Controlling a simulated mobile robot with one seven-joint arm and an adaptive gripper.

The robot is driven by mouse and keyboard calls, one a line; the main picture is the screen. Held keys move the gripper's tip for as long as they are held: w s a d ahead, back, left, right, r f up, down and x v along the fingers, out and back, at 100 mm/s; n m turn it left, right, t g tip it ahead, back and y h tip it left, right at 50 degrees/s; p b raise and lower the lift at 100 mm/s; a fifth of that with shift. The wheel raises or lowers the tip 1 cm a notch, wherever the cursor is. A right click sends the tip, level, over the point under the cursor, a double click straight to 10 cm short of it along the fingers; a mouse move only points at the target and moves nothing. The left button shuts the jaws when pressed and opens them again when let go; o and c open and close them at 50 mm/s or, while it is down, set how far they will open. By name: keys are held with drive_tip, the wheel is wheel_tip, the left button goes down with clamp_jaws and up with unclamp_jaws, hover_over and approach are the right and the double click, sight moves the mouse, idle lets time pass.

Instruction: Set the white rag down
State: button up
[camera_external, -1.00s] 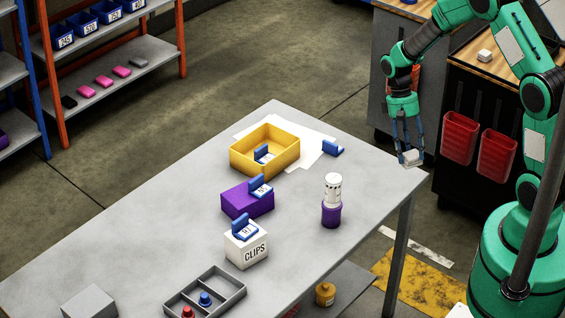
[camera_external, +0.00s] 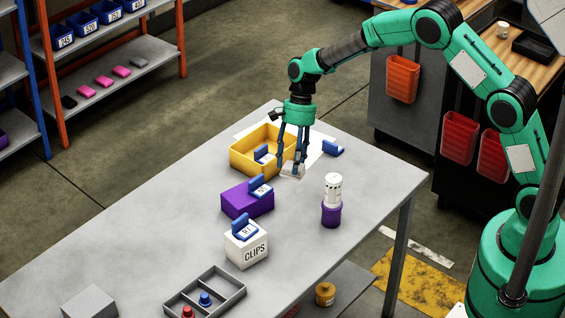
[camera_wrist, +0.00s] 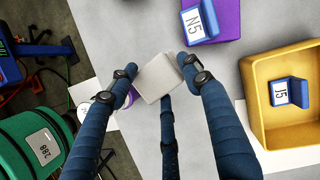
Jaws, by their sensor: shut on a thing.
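The white rag (camera_external: 292,169) is a small pale folded block, held at the fingertips of my gripper (camera_external: 291,162). In the external view it is beside the front right side of the yellow bin (camera_external: 248,163), over the grey table (camera_external: 150,215). In the wrist view the rag (camera_wrist: 157,77) sits between the blue fingers of my gripper (camera_wrist: 158,86), which are shut on it. I cannot tell whether the rag touches the table top.
The purple box (camera_external: 240,200) and the white CLIPS box (camera_external: 246,251), both with blue labelled blocks, stand in front of the bin. A white and purple canister (camera_external: 332,208) stands to the right. A white sheet (camera_external: 312,152) lies by the bin. Bare table lies between the canister and bin.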

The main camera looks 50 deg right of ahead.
drive_tip(key=w+a+m+t+b, duration=0.1)
drive_tip(key=w+a+m, duration=0.2)
drive_tip(key=a, duration=0.9)
drive_tip(key=w+a+r+m+t+b, duration=0.1)
drive_tip(key=w+a+m, duration=0.1)
drive_tip(key=a, duration=0.9)
drive_tip(key=w+a+m+t, duration=0.1)
drive_tip(key=w+a+m, duration=0.2)
drive_tip(key=a, duration=0.9)
drive_tip(key=shift+a+f, duration=0.1)
drive_tip(key=shift+f, duration=2.25)
drive_tip(key=shift+f+b, duration=0.9)
drive_tip(key=shift+f, duration=2.2)
drive_tip(key=shift+f+b, duration=0.45)
drive_tip(key=shift+f, duration=1.45)
